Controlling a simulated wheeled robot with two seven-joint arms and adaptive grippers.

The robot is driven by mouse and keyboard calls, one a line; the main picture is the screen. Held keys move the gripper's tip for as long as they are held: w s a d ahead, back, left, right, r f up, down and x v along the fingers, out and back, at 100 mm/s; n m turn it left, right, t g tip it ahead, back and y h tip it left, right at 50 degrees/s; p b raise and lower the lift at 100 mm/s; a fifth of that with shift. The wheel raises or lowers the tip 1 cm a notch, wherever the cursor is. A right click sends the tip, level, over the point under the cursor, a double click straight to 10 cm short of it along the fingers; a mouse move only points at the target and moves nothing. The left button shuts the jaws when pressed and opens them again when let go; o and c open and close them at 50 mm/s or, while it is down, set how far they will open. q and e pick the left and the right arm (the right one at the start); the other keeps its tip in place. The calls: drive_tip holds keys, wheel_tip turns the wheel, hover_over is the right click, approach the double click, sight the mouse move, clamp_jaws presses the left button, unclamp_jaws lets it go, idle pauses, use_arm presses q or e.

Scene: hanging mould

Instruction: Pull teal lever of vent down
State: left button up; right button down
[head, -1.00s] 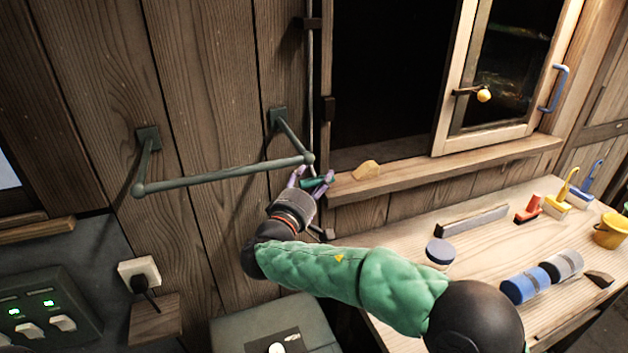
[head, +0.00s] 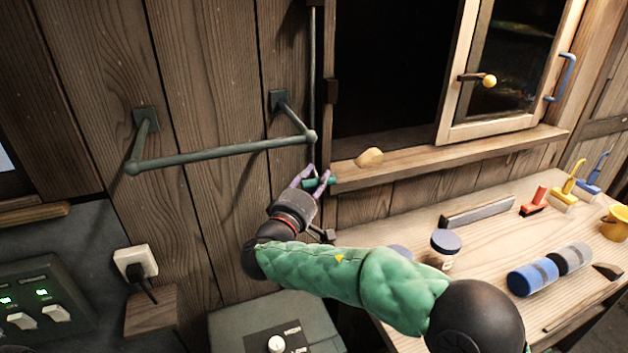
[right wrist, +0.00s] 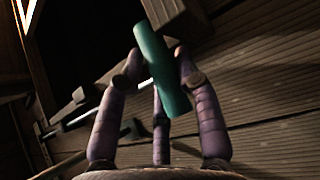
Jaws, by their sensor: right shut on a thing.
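The teal lever (head: 322,182) of the vent sits at the lower left corner of the window frame, beside a thin vertical rod (head: 313,90) on the wall. My right gripper (head: 314,181) is shut on the lever. In the right wrist view the teal handle (right wrist: 162,70) runs tilted between the purple fingers of the gripper (right wrist: 160,80). The fingers hide part of the lever in the head view. My left gripper does not show.
A green rail (head: 220,155) juts from the wall to the left. The window sill (head: 440,162) holds a tan lump (head: 369,157). The workbench (head: 480,255) at right carries a jar (head: 446,242), blue and grey rolls and brushes. A grey-green box (head: 270,325) stands below my forearm.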

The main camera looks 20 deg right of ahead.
drive_tip(key=shift+f, duration=0.6)
drive_tip(key=c, duration=0.9)
unclamp_jaws()
drive_tip(key=shift+s, duration=0.1)
drive_tip(key=shift+d, duration=0.15)
drive_tip(key=shift+r, duration=0.2)
drive_tip(key=v, duration=1.2)
